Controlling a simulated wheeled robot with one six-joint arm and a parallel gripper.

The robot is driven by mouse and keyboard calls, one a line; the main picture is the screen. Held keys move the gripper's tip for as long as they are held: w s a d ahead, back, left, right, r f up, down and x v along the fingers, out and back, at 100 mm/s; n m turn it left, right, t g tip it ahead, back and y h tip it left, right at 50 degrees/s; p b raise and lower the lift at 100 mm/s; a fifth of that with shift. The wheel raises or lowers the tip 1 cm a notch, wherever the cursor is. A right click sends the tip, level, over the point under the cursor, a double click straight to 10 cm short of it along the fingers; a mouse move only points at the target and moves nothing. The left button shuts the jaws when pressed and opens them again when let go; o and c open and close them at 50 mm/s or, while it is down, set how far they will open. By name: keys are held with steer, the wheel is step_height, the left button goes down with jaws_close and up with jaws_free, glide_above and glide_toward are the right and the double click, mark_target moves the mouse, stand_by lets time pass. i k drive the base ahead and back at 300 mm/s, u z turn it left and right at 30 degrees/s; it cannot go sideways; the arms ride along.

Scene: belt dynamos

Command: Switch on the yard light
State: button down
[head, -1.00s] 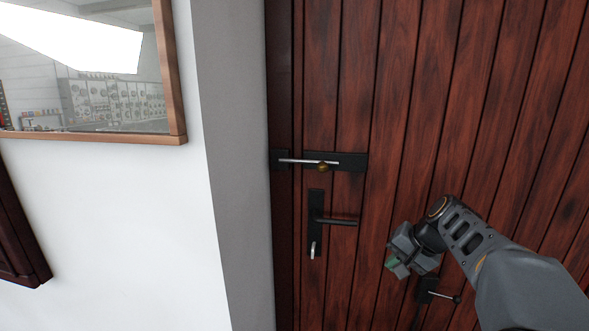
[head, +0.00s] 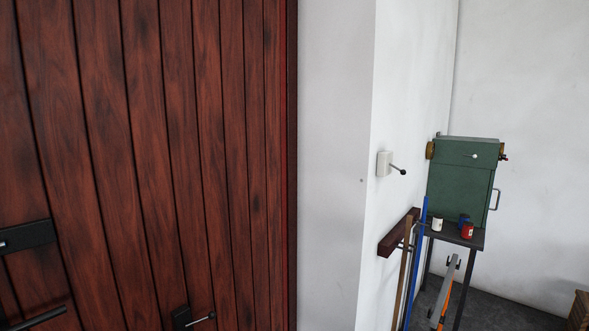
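A pale wall switch box (head: 383,164) is on the white wall right of the door. Its thin lever sticks out to the right and slightly down, ending in a black knob (head: 403,171). I see no label, so I cannot tell whether it works the yard light. No lamp is in view. My gripper is outside the picture.
The red-brown plank door (head: 160,150) fills the left, with a black plate (head: 25,238) on it. Below the switch are a dark wooden rack (head: 396,234) and leaning poles (head: 418,260). A green cabinet (head: 458,180) stands on a small table with several cans.

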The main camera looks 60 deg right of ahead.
mark_target(403, 172)
steer(key=z, duration=0.45)
steer(key=k, duration=1.05)
steer(key=z, duration=1.05)
steer(key=i, duration=0.85)
steer(key=z, duration=2.1)
steer(key=i, duration=1.4)
steer(key=u, duration=0.4)
